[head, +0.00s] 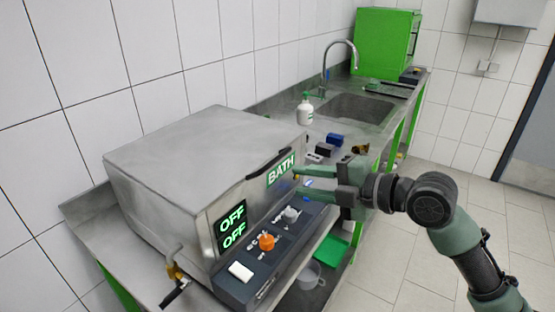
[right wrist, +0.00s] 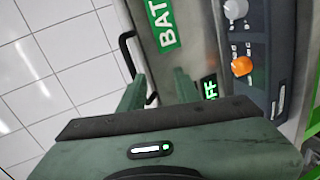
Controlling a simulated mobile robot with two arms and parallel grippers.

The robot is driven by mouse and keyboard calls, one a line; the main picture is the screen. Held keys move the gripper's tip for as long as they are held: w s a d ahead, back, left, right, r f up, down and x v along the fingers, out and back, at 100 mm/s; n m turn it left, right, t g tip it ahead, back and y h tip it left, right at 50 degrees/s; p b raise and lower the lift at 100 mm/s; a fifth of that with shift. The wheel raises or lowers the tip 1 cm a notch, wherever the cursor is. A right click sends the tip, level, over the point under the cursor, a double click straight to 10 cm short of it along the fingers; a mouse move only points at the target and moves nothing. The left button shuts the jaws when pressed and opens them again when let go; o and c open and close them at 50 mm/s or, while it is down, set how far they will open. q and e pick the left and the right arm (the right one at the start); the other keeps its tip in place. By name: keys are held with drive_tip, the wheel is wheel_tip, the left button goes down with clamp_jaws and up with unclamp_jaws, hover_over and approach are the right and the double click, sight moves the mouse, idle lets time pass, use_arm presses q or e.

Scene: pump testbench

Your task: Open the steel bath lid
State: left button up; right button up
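The steel bath (head: 165,200) is a brushed metal box on the bench, with a green BATH label on its front. Its lid (head: 200,145) lies flat and looks shut. A black handle (head: 268,161) runs along the lid's front edge; it also shows in the right wrist view (right wrist: 126,52). My right gripper (head: 299,180) is at the front of the bath, near the handle's right end. Its fingers are apart with nothing between them in the head view. In the right wrist view the gripper (right wrist: 157,85) has the handle's end in line with its gap; contact cannot be told. My left gripper is out of view.
A control panel with an orange knob (head: 267,242) and a grey knob (head: 291,214) sits below the bath's front. A tap (head: 93,305) juts out at the lower left. A soap bottle (head: 305,110), sink (head: 360,108) and green box (head: 384,42) are farther back. The floor at right is clear.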

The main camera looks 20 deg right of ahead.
sight(276, 158)
drive_tip(key=shift+n+y, duration=0.3)
drive_tip(key=shift+n, duration=0.5)
drive_tip(key=w+a+r+p, duration=0.1)
drive_tip(key=w, duration=0.1)
drive_tip(key=w+a+p, duration=0.1)
drive_tip(key=w+a+r+p, duration=0.1)
drive_tip(key=w+a, duration=0.1)
drive_tip(key=shift+w+r, duration=0.3)
drive_tip(key=shift+w, duration=0.05)
drive_tip(key=shift+w+a+f, duration=0.15)
drive_tip(key=shift+w+a, duration=0.1)
clamp_jaws()
drive_tip(key=shift+f, duration=0.15)
